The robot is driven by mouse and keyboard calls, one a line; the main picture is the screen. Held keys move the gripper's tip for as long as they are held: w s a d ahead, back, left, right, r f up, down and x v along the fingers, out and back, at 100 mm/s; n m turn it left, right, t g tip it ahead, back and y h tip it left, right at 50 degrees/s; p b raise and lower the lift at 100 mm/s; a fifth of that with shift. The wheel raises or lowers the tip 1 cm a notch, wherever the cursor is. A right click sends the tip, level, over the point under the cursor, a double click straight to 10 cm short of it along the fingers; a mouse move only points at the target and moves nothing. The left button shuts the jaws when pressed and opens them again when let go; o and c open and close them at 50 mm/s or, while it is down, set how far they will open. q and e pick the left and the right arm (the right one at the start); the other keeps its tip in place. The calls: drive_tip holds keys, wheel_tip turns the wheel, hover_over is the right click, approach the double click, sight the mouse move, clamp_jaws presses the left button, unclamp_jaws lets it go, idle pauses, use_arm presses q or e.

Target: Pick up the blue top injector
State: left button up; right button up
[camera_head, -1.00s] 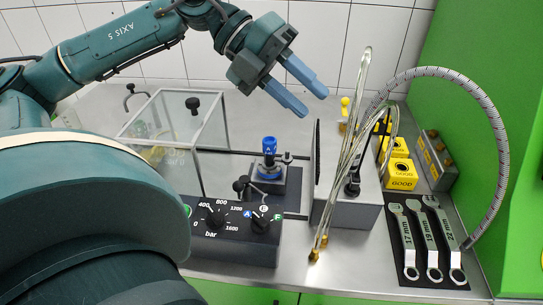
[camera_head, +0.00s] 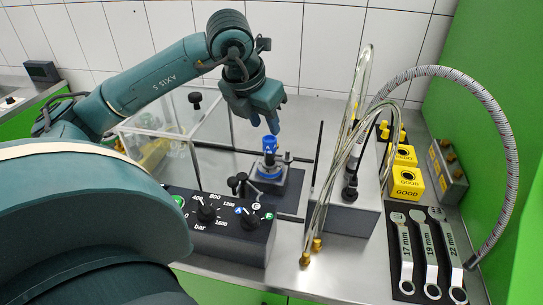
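My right gripper is not in view.
A transparent box (camera_head: 205,125) stands left of the injector. The pressure panel (camera_head: 215,232) with knobs is in front. A grey block with clear hoses (camera_head: 345,212) stands right, then yellow GOOD blocks (camera_head: 406,184) and wrenches (camera_head: 430,250).

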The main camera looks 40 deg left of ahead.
sight(271, 141)
use_arm(q)
drive_tip(key=shift+p+x, duration=0.5)
drive_tip(key=shift+x, duration=2.85)
clamp_jaws()
